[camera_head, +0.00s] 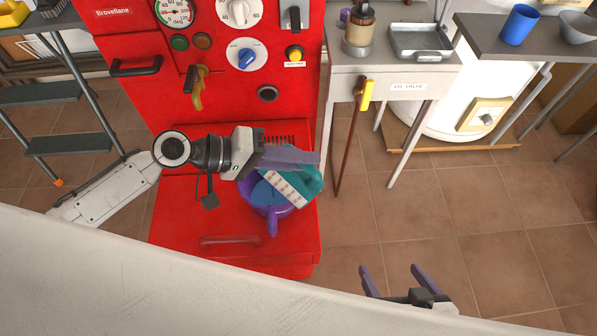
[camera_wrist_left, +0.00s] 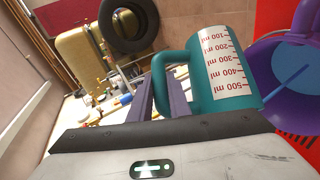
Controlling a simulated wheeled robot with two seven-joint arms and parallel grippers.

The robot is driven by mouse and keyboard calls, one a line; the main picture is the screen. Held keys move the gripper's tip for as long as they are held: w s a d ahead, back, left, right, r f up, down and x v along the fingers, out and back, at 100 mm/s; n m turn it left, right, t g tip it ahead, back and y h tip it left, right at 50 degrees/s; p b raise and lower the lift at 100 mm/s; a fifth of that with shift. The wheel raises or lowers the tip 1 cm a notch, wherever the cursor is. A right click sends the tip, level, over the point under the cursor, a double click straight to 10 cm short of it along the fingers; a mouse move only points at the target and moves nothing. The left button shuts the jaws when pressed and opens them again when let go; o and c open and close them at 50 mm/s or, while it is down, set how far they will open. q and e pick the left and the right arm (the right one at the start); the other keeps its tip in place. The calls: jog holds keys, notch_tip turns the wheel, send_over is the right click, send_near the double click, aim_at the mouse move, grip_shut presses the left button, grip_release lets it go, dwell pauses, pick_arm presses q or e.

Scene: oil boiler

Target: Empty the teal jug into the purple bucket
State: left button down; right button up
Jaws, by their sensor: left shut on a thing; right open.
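The teal jug (camera_head: 311,181) is tilted over the purple bucket (camera_head: 272,223), which stands on the red boiler's low front ledge. My left gripper (camera_head: 290,158) is shut on the jug's handle. In the left wrist view the jug (camera_wrist_left: 204,98) shows its white millilitre scale, its handle between the fingers (camera_wrist_left: 162,98), and its mouth towards the bucket (camera_wrist_left: 262,52). Blue liquid shows in the bucket; a thin blue streak there may be a stream, I cannot tell. The jug's inside is hidden. My right gripper (camera_head: 400,279) is open and empty at the lower right, away from both.
The red boiler (camera_head: 140,105) carries dials, knobs and a yellow-handled lever (camera_head: 197,90). A grey table (camera_head: 405,75) holds a metal tray (camera_head: 420,42). A blue cup (camera_head: 518,24) and grey bowl (camera_head: 578,26) stand at the right. Tiled floor is clear at the right.

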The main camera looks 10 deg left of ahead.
dwell(0.7)
pick_arm(q)
jog(key=shift+w+a+f+h+b, duration=0.1)
jog(key=shift+w+a+h+b, duration=0.15)
jog(key=shift+b, duration=0.8)
dwell(0.4)
dwell(0.8)
jog(key=shift+a, duration=0.1)
dwell(0.4)
